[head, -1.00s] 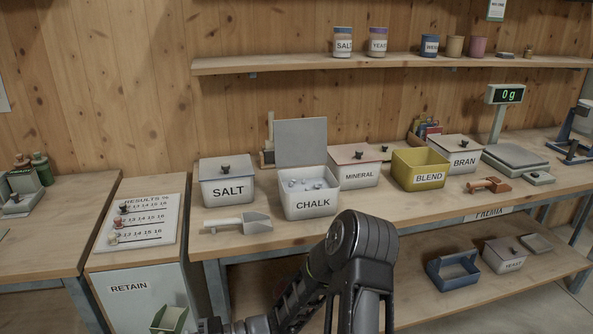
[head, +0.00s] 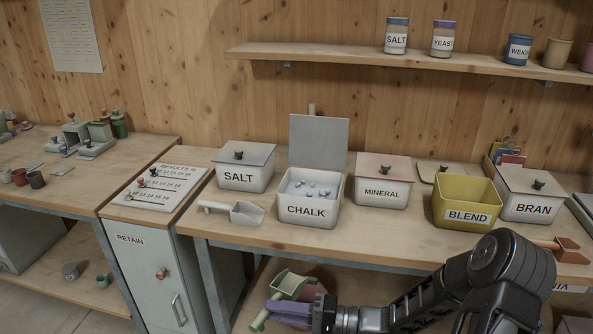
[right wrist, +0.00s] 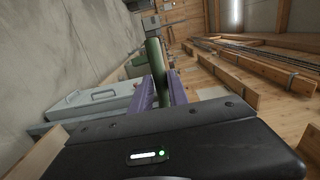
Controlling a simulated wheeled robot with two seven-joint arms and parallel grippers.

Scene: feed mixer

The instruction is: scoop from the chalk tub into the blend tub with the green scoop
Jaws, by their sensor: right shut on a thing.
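The green scoop (head: 290,284) is held in my right gripper (head: 287,313), in front of the bench and lower than its top. The purple fingers are shut on its handle, which also shows in the right wrist view (right wrist: 154,55). The scoop's bowl is up; I see no material in it. The white chalk tub (head: 308,211) stands open on the bench, its lid raised behind it and pale lumps inside. The yellow blend tub (head: 467,215) stands open to the right, and I see no contents. My left gripper is not in view.
The lidded salt tub (head: 239,176) is left of the chalk tub. The lidded mineral tub (head: 382,193) stands between chalk and blend; the bran tub (head: 530,207) is right of blend. A pale scoop (head: 236,210) lies before salt, an orange-brown scoop (head: 567,250) before bran.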

